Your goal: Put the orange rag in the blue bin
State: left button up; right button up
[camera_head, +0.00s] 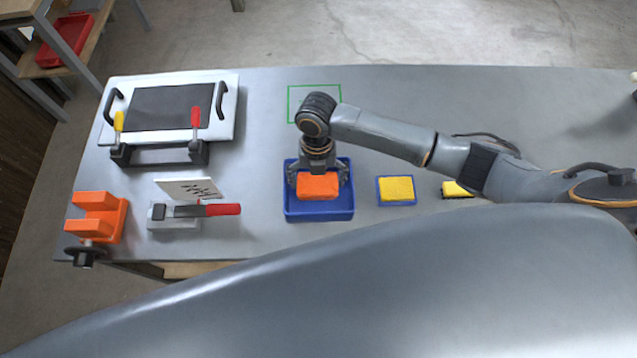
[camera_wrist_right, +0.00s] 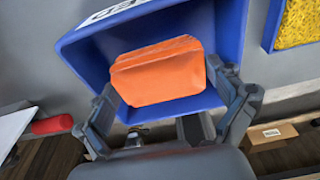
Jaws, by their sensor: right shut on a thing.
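The orange rag (camera_head: 318,187) is a folded block between the fingers of my right gripper (camera_head: 319,180). The blue bin (camera_head: 320,214) stands on the grey table directly below it. In the right wrist view the rag (camera_wrist_right: 158,72) is between the two fingertips, with the blue bin's walls (camera_wrist_right: 231,32) around and behind it. My right gripper is shut on the rag and points down at the bin's opening. I cannot tell whether the rag touches the bin floor. My left gripper is not in view.
A blue tray with a yellow sponge (camera_head: 396,190) stands right of the bin. A toggle clamp with a red handle (camera_head: 222,210) and an orange vise-like block (camera_head: 98,217) are to the left. A green outlined square (camera_head: 299,92) is behind the bin.

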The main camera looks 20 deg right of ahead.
aim_at(319, 181)
jog(key=f, duration=0.3)
jog(key=shift+s+f, duration=0.1)
jog(key=shift+s, duration=0.1)
jog(key=shift+f, duration=0.1)
jog(key=shift+f, duration=0.1)
jog(key=o, duration=0.7)
jog(key=r, duration=0.4)
jog(key=w+r+b, duration=0.1)
jog(key=r, duration=0.7)
jog(key=shift+w+d+r, duration=0.1)
jog(key=shift+w+d, duration=0.2)
jog(key=shift+w, duration=0.1)
